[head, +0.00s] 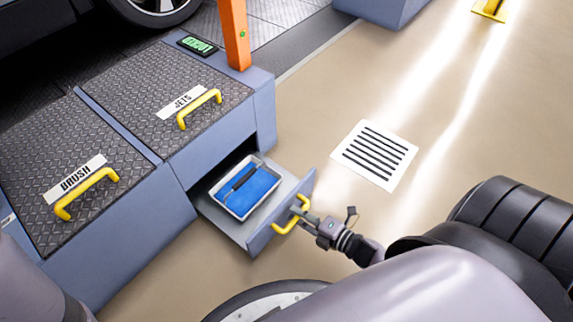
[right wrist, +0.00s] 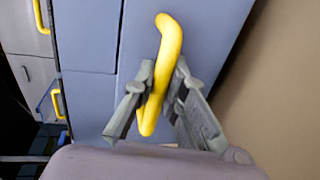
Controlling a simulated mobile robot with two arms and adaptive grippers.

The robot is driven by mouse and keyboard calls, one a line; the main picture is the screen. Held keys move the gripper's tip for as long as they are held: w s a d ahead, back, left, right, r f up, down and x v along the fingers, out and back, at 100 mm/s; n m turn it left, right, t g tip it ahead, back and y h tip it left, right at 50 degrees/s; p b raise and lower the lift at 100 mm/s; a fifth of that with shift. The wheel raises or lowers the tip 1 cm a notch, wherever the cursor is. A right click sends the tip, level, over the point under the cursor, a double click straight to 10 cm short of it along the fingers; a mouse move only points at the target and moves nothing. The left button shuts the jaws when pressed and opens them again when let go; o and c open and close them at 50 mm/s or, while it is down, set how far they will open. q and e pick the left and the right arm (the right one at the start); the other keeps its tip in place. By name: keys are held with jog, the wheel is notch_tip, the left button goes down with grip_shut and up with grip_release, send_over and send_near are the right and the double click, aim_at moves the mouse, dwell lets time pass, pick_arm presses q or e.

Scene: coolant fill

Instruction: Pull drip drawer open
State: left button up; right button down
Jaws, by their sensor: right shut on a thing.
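The drip drawer (head: 229,223) is a grey-blue drawer low in the cabinet, and it stands pulled out in the head view. A white tray (head: 220,207) with blue liquid or lining and a dark bar lies inside it. The drawer's yellow handle (head: 279,229) is on its front panel. My right gripper (head: 303,214) is shut on this handle. In the right wrist view the yellow handle (right wrist: 163,70) stands between the two grey fingers of the right gripper (right wrist: 160,108). My left gripper is not in view.
The cabinet top has two dark tread-plate lids, labelled BRUSH (head: 75,174) and JETS (head: 180,100), each with a yellow handle. An orange post (head: 235,35) stands at the cabinet's far corner. A white floor grate (head: 375,154) lies on clear beige floor to the right.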

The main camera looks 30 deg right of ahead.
jog(key=shift+v, duration=0.75)
jog(key=shift+f, duration=0.15)
jog(key=c, duration=1.6)
grip_release()
jog(key=shift+s, duration=0.15)
jog(key=v, duration=1.1)
jog(key=shift+s, duration=0.35)
jog(key=shift+d, duration=0.15)
